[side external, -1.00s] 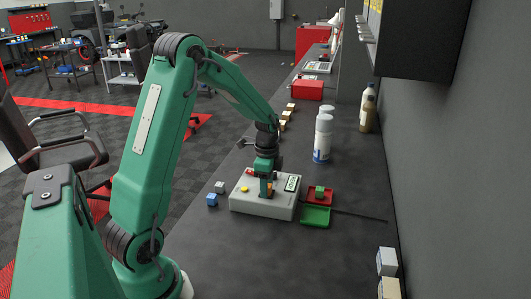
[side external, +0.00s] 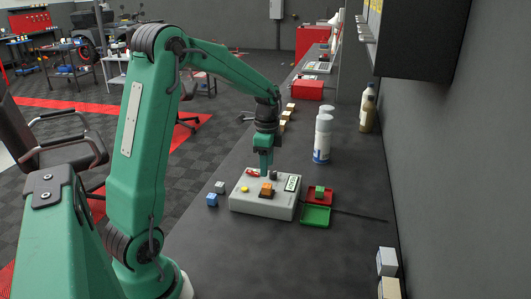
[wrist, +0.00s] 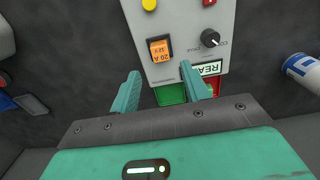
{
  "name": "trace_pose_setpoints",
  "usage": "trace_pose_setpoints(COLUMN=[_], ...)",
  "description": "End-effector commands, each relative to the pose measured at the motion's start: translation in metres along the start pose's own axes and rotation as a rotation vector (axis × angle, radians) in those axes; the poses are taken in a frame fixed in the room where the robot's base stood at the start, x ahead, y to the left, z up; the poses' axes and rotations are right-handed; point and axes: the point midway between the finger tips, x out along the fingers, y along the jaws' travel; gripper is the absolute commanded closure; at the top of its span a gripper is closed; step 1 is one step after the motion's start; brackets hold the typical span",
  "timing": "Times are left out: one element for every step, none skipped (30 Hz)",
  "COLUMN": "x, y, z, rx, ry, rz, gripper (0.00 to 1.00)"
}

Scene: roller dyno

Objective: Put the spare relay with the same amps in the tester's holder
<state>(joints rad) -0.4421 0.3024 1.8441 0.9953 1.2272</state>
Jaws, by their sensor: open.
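The grey tester (side external: 250,205) stands on the bench. An orange relay (side external: 267,188) sits in its dark holder; the wrist view shows the relay (wrist: 160,50) printed "20 A 12 V". My gripper (side external: 266,172) is open and empty above the tester, apart from the relay. In the wrist view its fingers (wrist: 160,71) are spread, with the relay beyond the tips. A blue relay (side external: 212,200) and a grey relay (side external: 220,187) lie left of the tester, their ratings unreadable. A green relay (side external: 320,191) sits in the red tray (side external: 330,199). The tester's display (wrist: 209,68) is partly hidden by a finger.
An empty green tray (side external: 316,217) lies right of the tester. Several tan blocks (side external: 282,125) line the bench's left edge.

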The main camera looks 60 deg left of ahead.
Motion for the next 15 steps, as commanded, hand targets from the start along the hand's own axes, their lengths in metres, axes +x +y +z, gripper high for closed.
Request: trace_pose_setpoints(x=[-0.009,-0.014,-0.019,-0.023,-0.027,-0.032,-0.035,-0.037,-0.04,-0.042,-0.043,-0.045,-0.046,-0.046,-0.047], y=[-0.001,-0.001,-0.001,0.0,-0.001,-0.001,-0.001,-0.001,-0.001,0.0,0.0,0.0,0.0,0.0,0.0], z=[0.0,0.0,0.0,0.0,0.0,0.0,0.0,0.0,0.0,0.0,0.0,0.0,0.0,0.0,0.0], rx=[0.0,0.0,0.0,0.0,0.0,0.0,0.0,0.0,0.0,0.0,0.0,0.0,0.0,0.0,0.0], ry=[0.002,0.001,0.001,0.001,0.001,0.001,0.001,0.001,0.001,0.0,0.0,0.0,0.0,0.0,0.0], rz=[-0.004,-0.004,-0.004,-0.003,-0.003,-0.003,-0.003,-0.003,-0.002,-0.001,0.0,0.0,-0.001,-0.001,-0.001], gripper=[0.54,0.54,0.54,0.54,0.54,0.54,0.54,0.54,0.54,0.54,0.54,0.54,0.54,0.54,0.54])
